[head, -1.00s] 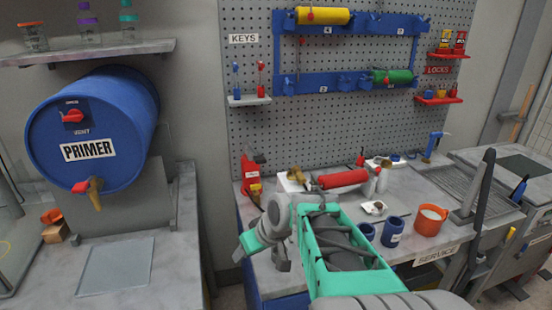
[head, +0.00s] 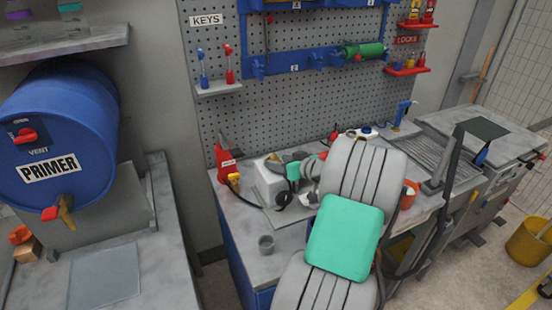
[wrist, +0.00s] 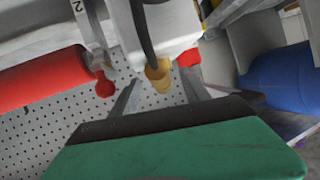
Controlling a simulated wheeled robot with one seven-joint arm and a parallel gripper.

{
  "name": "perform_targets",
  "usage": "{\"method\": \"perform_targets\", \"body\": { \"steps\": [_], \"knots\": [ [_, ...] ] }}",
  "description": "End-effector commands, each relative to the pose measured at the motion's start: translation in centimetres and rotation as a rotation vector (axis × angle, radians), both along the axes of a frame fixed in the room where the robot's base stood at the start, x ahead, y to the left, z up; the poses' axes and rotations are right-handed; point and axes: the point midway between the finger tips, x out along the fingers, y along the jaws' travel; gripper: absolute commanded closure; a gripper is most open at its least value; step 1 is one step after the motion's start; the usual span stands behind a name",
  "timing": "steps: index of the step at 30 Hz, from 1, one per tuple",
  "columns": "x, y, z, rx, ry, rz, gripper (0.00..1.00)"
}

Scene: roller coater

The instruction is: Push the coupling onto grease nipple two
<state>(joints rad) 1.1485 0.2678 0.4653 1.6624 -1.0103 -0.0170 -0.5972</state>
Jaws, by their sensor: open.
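In the wrist view, my gripper (wrist: 158,92) is open, with a grey finger on each side of a yellow-brown coupling (wrist: 158,74). The coupling sits at the end of a black hose (wrist: 142,28), in front of a white block (wrist: 172,25). I cannot tell whether the fingers touch it. Left of it are a grey strip marked 2 (wrist: 88,20) and a red ball-shaped knob (wrist: 104,85). I cannot make out grease nipple two for certain. In the head view, my arm hides much of the bench around the white block (head: 270,182).
A red roller (wrist: 40,80) lies left of the gripper in the wrist view. The blue PRIMER drum (head: 60,135) is farther left. The pegboard (head: 290,110) rises behind.

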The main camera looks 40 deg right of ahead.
Motion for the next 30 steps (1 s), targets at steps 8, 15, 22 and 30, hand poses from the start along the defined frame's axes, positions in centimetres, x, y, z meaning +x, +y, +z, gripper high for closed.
{"method": "perform_targets", "body": {
  "steps": [8,15,22,30],
  "knots": [
    [0.41,0.12,-0.25,-0.001,0.001,0.001,0.49],
    [0.44,0.19,-0.23,0.000,0.001,0.002,0.69],
    [0.44,0.22,-0.20,0.000,0.001,0.003,0.88],
    [0.44,0.21,-0.18,-0.001,0.001,0.004,1.00]
  ]
}}
